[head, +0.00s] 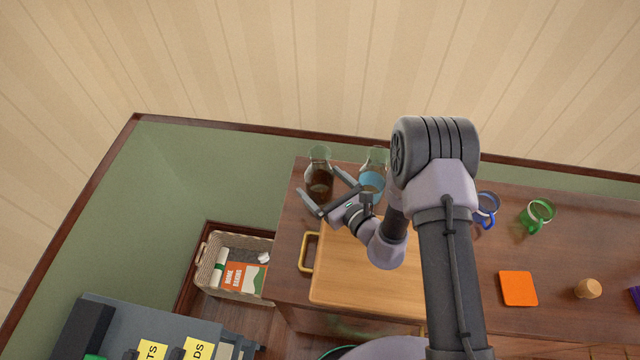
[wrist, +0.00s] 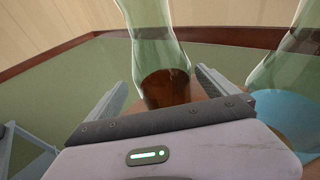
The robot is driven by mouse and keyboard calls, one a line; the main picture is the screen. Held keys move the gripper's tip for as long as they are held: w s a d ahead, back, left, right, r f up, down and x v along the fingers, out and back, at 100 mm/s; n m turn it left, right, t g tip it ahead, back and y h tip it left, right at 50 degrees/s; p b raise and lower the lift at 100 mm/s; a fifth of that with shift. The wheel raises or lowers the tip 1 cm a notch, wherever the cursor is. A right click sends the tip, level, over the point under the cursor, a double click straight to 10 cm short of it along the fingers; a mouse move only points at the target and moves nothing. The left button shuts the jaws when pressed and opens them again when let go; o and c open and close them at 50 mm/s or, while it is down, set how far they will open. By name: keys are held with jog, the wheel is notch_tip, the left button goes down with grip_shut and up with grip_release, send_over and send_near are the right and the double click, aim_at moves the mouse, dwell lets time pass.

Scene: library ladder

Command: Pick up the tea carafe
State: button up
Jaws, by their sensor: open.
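The tea carafe (head: 319,180) is a clear glass vessel with dark brown liquid, standing upright at the far left of the wooden counter. In the wrist view, the carafe (wrist: 160,70) is straight ahead, between the lines of the two fingers, with its lower part partly hidden by the gripper body. My gripper (head: 328,190) is open, its fingers reaching to the carafe from the front right. In the wrist view my gripper (wrist: 160,90) shows a finger on each side of the carafe. I cannot tell whether either finger touches the glass.
A second carafe with blue liquid (head: 372,178) stands close on the right; it also shows in the wrist view (wrist: 285,105). A wooden tray (head: 350,275) with a brass handle lies in front. Blue (head: 487,207) and green (head: 537,215) mugs and an orange square (head: 518,288) are farther right.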

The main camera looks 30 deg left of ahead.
jog(key=x, duration=0.2)
jog(key=b+x, duration=0.1)
jog(key=x, duration=0.2)
jog(key=shift+w+f, duration=0.25)
jog(key=shift+f, duration=0.2)
jog(key=shift+r, duration=0.1)
grip_shut()
